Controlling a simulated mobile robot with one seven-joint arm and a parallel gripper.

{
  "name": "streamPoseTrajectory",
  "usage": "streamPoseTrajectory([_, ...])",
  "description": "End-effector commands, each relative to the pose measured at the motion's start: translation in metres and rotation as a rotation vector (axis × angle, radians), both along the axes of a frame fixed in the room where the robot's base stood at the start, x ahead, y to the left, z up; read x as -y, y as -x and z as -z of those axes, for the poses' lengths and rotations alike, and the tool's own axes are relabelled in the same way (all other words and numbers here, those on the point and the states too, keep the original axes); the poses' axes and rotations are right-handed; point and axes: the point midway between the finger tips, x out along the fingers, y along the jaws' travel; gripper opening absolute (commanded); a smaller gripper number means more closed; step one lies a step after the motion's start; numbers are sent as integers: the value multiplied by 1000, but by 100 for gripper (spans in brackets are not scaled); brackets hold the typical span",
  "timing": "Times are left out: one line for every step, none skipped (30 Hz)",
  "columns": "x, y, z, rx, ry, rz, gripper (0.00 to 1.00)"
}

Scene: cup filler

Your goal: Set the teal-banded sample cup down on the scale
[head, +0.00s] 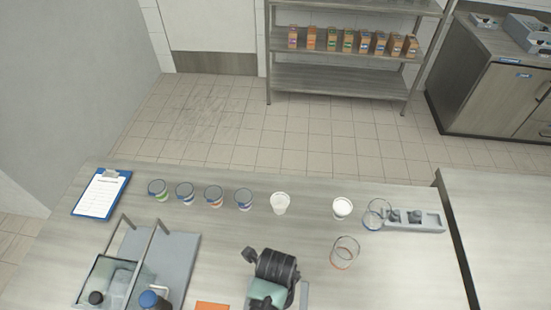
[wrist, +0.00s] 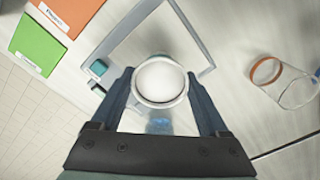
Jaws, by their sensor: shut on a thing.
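My gripper (wrist: 160,84) is shut on a white-rimmed sample cup (wrist: 160,80), one finger on each side. I look straight down into its pale, round top; its side and any teal band are hidden. Behind and around the cup is a pale, grey-edged square that looks like the scale (wrist: 205,48), with small teal parts at its left edge. The cup is over it; whether it touches I cannot tell. In the head view my gripper (head: 268,290) is at the bottom middle, hiding the cup. A grey strip of what looks like the scale (head: 304,294) shows beside it.
An orange-banded clear beaker (head: 344,252) stands to the right. Several banded cups (head: 214,196), two white cups (head: 280,203) and a grey tray (head: 432,221) line the back. A glass-sided station (head: 180,265) is left. Orange and green cards (wrist: 38,45) lie nearby.

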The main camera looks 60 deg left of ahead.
Motion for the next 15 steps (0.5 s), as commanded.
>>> streamPoseTrajectory([0,0,5,-1,1,0,19])
streamPoseTrajectory([0,0,8,-1,1,0,19])
streamPoseTrajectory([0,0,11,-1,0,0,19])
streamPoseTrajectory([0,0,13,0,0,1,19])
streamPoseTrajectory([0,0,14,1,-1,1,19])
streamPoseTrajectory([0,0,15,1,-1,1,19])
streamPoseTrajectory([0,0,15,1,-1,1,19])
streamPoseTrajectory([0,0,15,1,-1,1,19])
streamPoseTrajectory([0,0,15,1,-1,1,19])
streamPoseTrajectory([0,0,15,1,-1,1,19])
streamPoseTrajectory([0,0,15,1,-1,1,19])
streamPoseTrajectory([0,0,15,1,-1,1,19])
streamPoseTrajectory([0,0,15,1,-1,1,19])
streamPoseTrajectory([0,0,16,1,-1,1,19])
streamPoseTrajectory([0,0,18,1,-1,1,19])
